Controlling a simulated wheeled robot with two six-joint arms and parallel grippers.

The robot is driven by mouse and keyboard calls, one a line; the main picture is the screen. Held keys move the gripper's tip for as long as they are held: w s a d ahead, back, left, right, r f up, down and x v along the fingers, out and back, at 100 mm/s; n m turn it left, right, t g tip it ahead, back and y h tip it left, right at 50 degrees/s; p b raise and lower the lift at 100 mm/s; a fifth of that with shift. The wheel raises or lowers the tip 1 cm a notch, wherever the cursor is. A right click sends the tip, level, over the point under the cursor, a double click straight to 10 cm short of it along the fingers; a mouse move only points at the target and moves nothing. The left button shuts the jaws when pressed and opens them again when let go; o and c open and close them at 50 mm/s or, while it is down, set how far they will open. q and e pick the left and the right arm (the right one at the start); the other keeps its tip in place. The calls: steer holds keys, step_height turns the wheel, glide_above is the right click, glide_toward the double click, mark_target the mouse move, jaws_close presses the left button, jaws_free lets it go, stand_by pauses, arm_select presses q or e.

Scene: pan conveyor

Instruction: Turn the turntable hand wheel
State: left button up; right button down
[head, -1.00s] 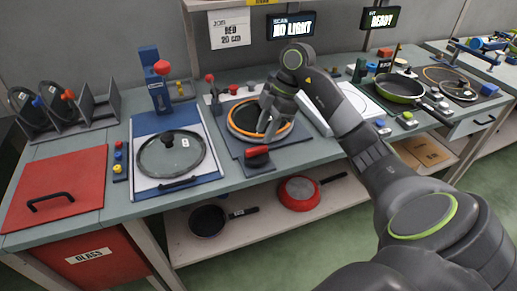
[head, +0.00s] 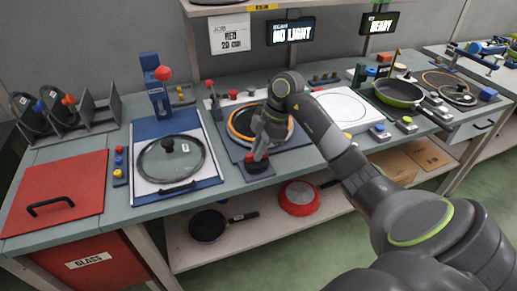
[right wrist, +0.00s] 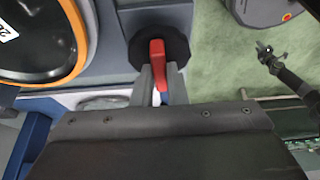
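The turntable hand wheel (head: 258,167) is a dark round knob with a red bar handle, at the front of the turntable plate. In the right wrist view its red handle (right wrist: 157,52) points toward me, over the black disc. My right gripper (head: 258,154) is down at the wheel. In the right wrist view its two fingers (right wrist: 160,83) stand close on either side of the handle's near end and look shut on it. The turntable (head: 230,127) with an orange-rimmed dark disc lies behind the wheel, partly hidden by my right arm. My left gripper is not in view.
A glass lid (head: 171,158) lies on a blue-edged white board to the left. A red panel (head: 55,190) with a black handle is farther left. A green pan (head: 398,92) stands at the right. Two pans lie on the shelf below. Signs read "NO LIGHT" and "READY".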

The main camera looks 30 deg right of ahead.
steer(key=shift+r, duration=0.1)
steer(key=shift+r+n+g+p, duration=0.15)
steer(key=shift+n+g+p, duration=0.15)
steer(key=shift+n+p, duration=0.6)
steer(key=n+g+p, duration=0.1)
steer(key=n+p, duration=0.1)
steer(key=p, duration=0.1)
steer(key=n+g+p, duration=0.1)
steer(key=n+p, duration=0.2)
steer(key=p, duration=0.1)
steer(key=n+g+p, duration=0.1)
steer(key=n+p, duration=0.2)
steer(key=p, duration=0.1)
steer(key=shift+w+a+r+h, duration=0.1)
steer(key=shift+w+h, duration=0.15)
steer(key=shift+h, duration=0.05)
steer(key=shift+n+g+h+p, duration=0.3)
steer(key=shift+n+p, duration=0.5)
steer(key=shift+n, duration=0.1)
steer(key=n, duration=0.1)
steer(key=n+p, duration=0.1)
steer(key=shift+w+a+f+n+g+h, duration=0.1)
steer(key=shift+f+n+g+h, duration=0.1)
steer(key=shift+n+g+h, duration=0.15)
steer(key=shift+n+h+p, duration=0.55)
steer(key=shift+n+p, duration=0.1)
steer(key=shift+n, duration=0.6)
steer(key=shift+a+n+g+h+p, duration=0.1)
steer(key=shift+n+g+h+p, duration=0.3)
steer(key=shift+n, duration=1)
